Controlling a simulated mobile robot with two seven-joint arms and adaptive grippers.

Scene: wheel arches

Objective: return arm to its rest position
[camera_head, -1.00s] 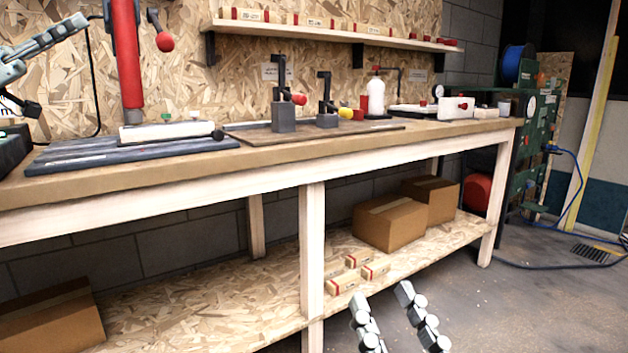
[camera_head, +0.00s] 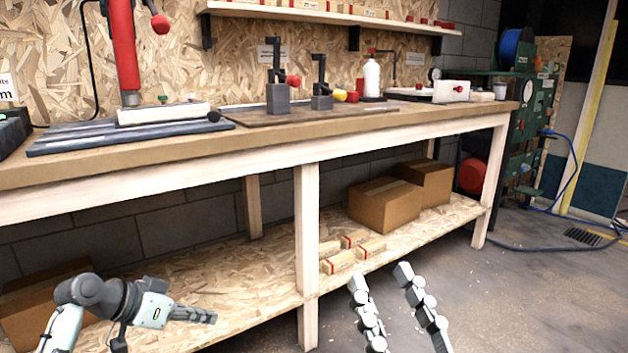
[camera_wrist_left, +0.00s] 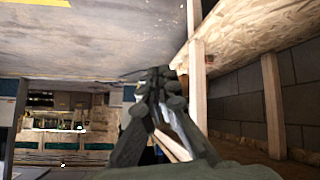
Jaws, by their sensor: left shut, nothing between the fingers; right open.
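My left gripper (camera_head: 196,315) is in front of the lower shelf at the lower left of the head view, pointing right. Its fingers are together with nothing between them. It also shows in the left wrist view (camera_wrist_left: 160,75), where the fingers meet near the middle and the bench legs stand to the right. My right gripper (camera_head: 388,275) is at the bottom centre right of the head view, its two fingers apart and empty. It is in front of the bench, over the floor.
The workbench (camera_head: 255,158) spans the view, with an arbor press (camera_head: 124,45) and fixtures on top. Its lower shelf (camera_head: 225,285) bears cardboard boxes (camera_head: 384,203) and several small cartons (camera_head: 338,262). A bench leg (camera_head: 307,240) stands between the grippers.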

